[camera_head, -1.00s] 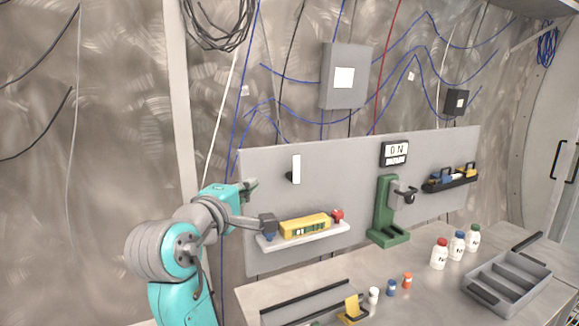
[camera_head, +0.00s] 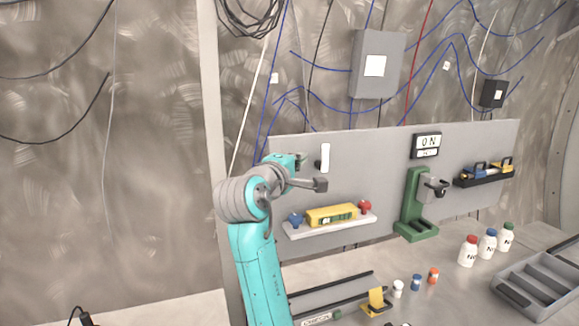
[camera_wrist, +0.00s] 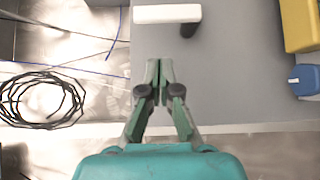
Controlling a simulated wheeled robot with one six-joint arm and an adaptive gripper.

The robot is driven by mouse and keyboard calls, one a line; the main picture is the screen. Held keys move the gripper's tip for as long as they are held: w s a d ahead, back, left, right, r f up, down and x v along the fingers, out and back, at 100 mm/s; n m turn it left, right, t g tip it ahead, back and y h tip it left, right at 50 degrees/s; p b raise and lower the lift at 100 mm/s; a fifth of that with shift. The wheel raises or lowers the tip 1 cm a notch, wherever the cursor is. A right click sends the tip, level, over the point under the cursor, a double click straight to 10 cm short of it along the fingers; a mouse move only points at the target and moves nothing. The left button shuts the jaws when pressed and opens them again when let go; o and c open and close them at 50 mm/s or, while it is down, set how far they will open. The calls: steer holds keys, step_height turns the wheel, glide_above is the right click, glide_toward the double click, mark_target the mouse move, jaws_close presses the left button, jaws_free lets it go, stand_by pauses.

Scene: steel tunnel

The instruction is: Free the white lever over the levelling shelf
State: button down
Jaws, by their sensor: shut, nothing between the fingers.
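The white lever (camera_head: 325,158) stands upright on the grey panel, above the levelling shelf. In the wrist view the white lever (camera_wrist: 167,13) lies at the top, on a dark pivot. The levelling shelf (camera_head: 330,227) carries a yellow spirit level (camera_head: 332,214) between a blue knob (camera_head: 296,219) and a red knob (camera_head: 365,206).
A tool rack (camera_head: 484,176) hangs further right. Bottles (camera_head: 468,251), small vials (camera_head: 398,288) and a grey tray (camera_head: 541,285) stand on the bench.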

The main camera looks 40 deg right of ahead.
steer(key=shift+s+d, duration=0.35)
steer(key=shift+d, duration=0.6)
steer(key=shift+s+d, duration=0.3)
steer(key=shift+d, duration=0.6)
